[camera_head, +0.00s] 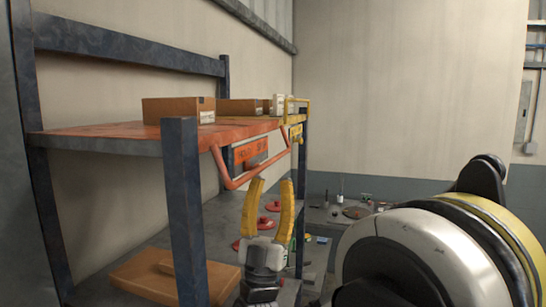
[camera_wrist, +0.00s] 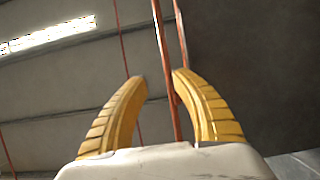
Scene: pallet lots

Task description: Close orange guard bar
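The orange guard bar (camera_head: 220,168) is a thin U-shaped bar at the front edge of the orange shelf (camera_head: 135,131), hanging down and sloping outward below the shelf lip. My gripper (camera_head: 272,182) points up just below and beside the bar, with its two yellow fingers apart. In the wrist view my gripper (camera_wrist: 160,76) is open, and a thin orange-red bar (camera_wrist: 162,40) runs through the gap between its fingers. I cannot tell whether a finger touches it.
Cardboard boxes (camera_head: 178,109) stand on the shelf. A blue-grey post (camera_head: 186,215) stands left of my gripper. A flat brown box (camera_head: 170,277) lies on the lower shelf, with red round objects (camera_head: 272,206) behind my fingers. A yellow bar (camera_head: 309,107) is farther along the rack.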

